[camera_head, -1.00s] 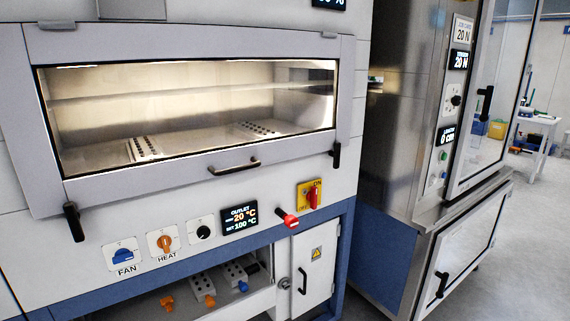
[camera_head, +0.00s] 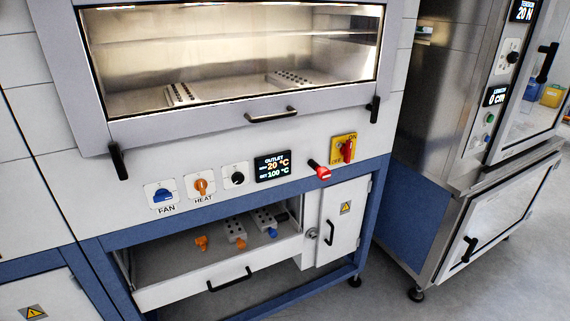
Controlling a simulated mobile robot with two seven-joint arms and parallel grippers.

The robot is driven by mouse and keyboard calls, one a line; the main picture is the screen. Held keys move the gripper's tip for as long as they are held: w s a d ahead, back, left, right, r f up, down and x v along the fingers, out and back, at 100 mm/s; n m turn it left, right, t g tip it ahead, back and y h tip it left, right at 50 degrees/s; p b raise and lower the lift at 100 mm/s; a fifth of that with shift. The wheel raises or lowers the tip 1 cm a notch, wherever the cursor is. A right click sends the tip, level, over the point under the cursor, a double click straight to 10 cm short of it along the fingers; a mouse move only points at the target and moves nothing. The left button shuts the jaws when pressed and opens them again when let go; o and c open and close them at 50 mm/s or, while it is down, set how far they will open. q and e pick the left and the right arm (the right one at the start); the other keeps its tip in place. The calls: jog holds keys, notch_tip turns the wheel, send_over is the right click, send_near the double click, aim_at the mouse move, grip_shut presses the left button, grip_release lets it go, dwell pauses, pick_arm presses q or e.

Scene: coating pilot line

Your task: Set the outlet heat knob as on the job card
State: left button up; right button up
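The black outlet heat knob (camera_head: 238,178) sits on a white plate on the oven's front panel, between the orange HEAT knob (camera_head: 201,186) and the outlet display (camera_head: 272,167). The display reads OUTLET, 20 °C on top and SET 100 °C below. The blue FAN knob (camera_head: 163,196) is at the left of the row. No job card can be read in this view. Neither of my grippers is in view.
A red-tipped handle (camera_head: 322,172) sticks out right of the display, below the yellow-and-red main switch (camera_head: 344,149). An open drawer (camera_head: 222,286) below the panel holds loose orange and blue parts. A steel cabinet (camera_head: 440,90) stands at the right. Floor is clear in front.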

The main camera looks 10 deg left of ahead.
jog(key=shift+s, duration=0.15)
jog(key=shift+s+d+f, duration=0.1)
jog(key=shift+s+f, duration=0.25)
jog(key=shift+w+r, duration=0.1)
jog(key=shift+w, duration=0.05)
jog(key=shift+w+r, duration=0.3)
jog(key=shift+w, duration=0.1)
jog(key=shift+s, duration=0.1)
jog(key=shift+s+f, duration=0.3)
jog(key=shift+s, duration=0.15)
